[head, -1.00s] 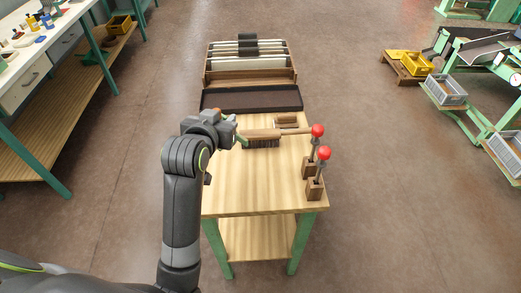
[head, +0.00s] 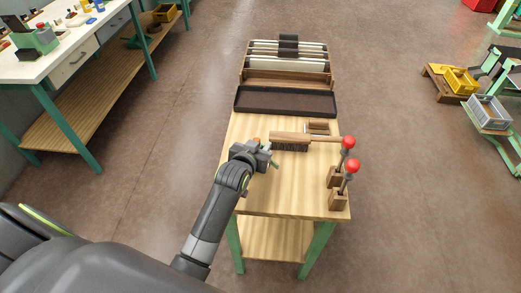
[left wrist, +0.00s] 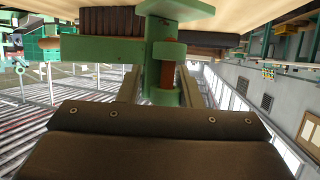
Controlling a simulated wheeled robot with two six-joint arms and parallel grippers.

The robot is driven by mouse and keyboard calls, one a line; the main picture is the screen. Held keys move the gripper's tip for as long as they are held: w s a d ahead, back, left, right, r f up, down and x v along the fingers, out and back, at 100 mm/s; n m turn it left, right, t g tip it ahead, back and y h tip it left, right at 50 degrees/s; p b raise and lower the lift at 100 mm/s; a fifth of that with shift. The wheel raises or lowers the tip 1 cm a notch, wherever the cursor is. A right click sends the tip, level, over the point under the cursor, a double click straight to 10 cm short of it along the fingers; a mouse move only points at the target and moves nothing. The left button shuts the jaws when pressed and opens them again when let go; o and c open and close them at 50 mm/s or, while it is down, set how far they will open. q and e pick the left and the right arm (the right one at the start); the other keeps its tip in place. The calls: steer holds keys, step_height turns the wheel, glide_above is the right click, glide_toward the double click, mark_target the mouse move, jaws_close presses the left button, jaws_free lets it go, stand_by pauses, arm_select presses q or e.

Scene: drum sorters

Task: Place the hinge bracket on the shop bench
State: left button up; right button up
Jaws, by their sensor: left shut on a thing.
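My left gripper (head: 268,160) is over the left part of a wooden-topped bench (head: 285,195) with green legs. It is shut on the green hinge bracket (head: 275,164), of which only a small tip shows in the head view. In the left wrist view the bracket (left wrist: 161,50) sits between the fingers, with a rust-brown pin through it. A white-topped bench (head: 55,67) with drawers stands at the upper left. I cannot tell which bench is the shop bench. My right gripper is not in view.
Yellow (head: 460,81) and grey (head: 490,112) bins stand at right. Open floor lies between the benches.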

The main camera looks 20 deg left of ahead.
arm_select(q)
steer(key=shift+f, duration=1)
steer(key=shift+f, duration=0.1)
steer(key=o, duration=1.1)
